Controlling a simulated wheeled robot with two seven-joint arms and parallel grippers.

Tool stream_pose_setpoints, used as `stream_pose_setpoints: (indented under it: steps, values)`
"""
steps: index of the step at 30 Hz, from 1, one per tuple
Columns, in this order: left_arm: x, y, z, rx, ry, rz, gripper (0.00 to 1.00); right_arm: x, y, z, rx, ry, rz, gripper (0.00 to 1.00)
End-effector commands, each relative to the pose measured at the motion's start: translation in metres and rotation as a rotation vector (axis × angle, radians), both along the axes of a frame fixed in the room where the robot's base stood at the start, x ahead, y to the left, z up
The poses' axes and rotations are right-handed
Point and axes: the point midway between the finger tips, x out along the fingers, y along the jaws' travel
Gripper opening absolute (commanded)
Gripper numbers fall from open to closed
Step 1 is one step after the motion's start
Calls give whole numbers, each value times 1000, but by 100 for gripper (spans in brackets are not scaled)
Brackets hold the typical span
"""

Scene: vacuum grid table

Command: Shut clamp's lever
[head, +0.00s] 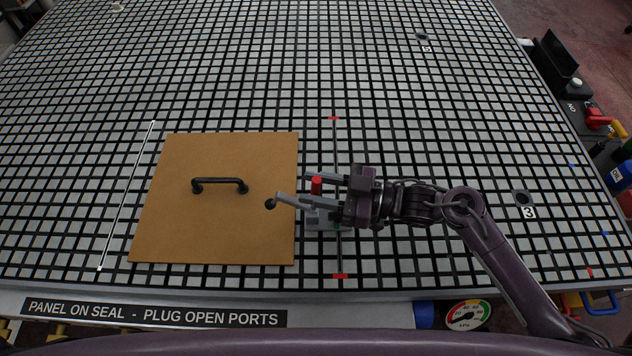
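The clamp (319,221) sits at the right edge of the brown panel (215,235). Its grey bar reaches left over the panel's edge and ends in a black knob (270,204). Its lever has a red grip (316,186) that points up, not folded flat. My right gripper (308,187) comes in from the right with its fingers apart, one on each side of the red grip. I cannot tell whether either finger touches it. The gripper hides part of the clamp's body and the lever's lower part. My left gripper is not in view.
A black handle (220,185) stands on the panel. Red-ended strips (334,118) (340,276) lie above and below the clamp, and a white rod (126,196) lies left of the panel. A gauge (467,315) is on the front edge. The grid table (300,60) beyond is mostly clear.

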Motion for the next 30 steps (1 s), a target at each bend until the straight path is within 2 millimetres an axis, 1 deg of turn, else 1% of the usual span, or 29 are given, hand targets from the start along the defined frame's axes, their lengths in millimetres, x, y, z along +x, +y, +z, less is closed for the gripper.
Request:
stream_pose_setpoints:
  steps: [3, 8, 11, 15, 16, 17, 26, 30]
  values:
    - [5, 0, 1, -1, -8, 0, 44, 0, 2, 0, 0, 0, 0, 36]
    - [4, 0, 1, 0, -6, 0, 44, 0, 2, 0, 0, 0, 0, 36]
    - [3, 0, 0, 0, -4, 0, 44, 0, 2, 0, 0, 0, 0, 24]
    - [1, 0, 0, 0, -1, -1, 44, 0, 2, 0, 0, 0, 0, 5]
    - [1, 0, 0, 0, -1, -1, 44, 0, 2, 0, 0, 0, 0, 2]
    - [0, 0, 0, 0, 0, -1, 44, 0, 2, 0, 0, 0, 0, 0]
    - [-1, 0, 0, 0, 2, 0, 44, 2, 2, 0, -3, -1, 0, 0]
    - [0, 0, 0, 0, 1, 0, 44, 11, 3, 1, -30, -3, 0, 0]
